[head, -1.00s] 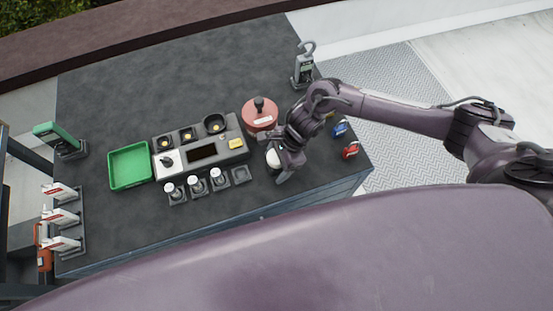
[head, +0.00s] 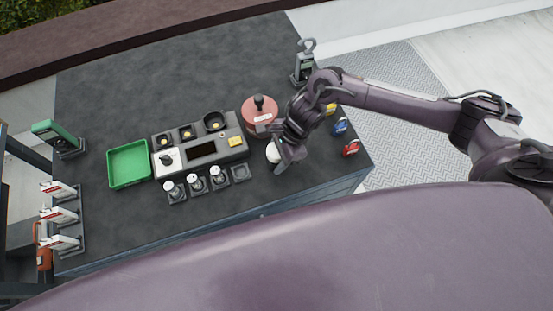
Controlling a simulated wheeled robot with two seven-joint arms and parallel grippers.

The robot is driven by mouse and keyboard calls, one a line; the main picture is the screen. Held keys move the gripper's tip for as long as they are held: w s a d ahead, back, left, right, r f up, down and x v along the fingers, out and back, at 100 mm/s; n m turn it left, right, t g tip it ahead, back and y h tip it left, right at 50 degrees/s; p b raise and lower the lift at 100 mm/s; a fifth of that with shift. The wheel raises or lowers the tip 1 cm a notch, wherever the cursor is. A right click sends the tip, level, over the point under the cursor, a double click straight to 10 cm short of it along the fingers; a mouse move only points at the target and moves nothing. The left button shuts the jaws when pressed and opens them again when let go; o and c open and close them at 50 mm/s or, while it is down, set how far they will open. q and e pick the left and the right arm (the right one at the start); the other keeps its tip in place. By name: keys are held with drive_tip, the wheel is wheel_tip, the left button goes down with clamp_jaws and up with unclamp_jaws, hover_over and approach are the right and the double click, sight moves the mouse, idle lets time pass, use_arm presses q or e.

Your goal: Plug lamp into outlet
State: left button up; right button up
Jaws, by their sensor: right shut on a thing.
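My right gripper (head: 280,163) is shut on a white rounded thing (head: 272,151), which looks like a lamp, over the table right of the grey panel. The gripper partly hides it, and I cannot tell its height above the table. The grey panel (head: 222,152) has round black openings with yellow centres along its back, a dark window and a black knob. I cannot tell which part is the outlet. Several square dark holders stand in front of it. Three hold white-topped pieces (head: 194,182); the rightmost holder (head: 240,174) is empty. My left gripper is out of view.
A red round container (head: 259,115) with a black knob stands close behind my right gripper. A green tray (head: 129,165) lies left of the panel. Small blue (head: 340,127) and red (head: 351,148) things sit near the right edge. The table's back left is clear.

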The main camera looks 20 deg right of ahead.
wheel_tip(320, 180, up, 12)
drive_tip(key=b, duration=0.3)
drive_tip(key=shift+r, duration=0.1)
wheel_tip(320, 180, up, 6)
drive_tip(key=shift+f, duration=0.15)
drive_tip(key=shift+a, duration=0.1)
drive_tip(key=w+a+n+g+b, duration=0.1)
drive_tip(key=n, duration=0.1)
drive_tip(key=a+n+b, duration=0.2)
drive_tip(key=w+a+f+n+g+h+b, duration=0.1)
drive_tip(key=n, duration=0.2)
drive_tip(key=shift+w+a+f+g+b, duration=0.1)
drive_tip(key=shift+w+a+g+b, duration=0.15)
drive_tip(key=shift+w+g+b, duration=0.05)
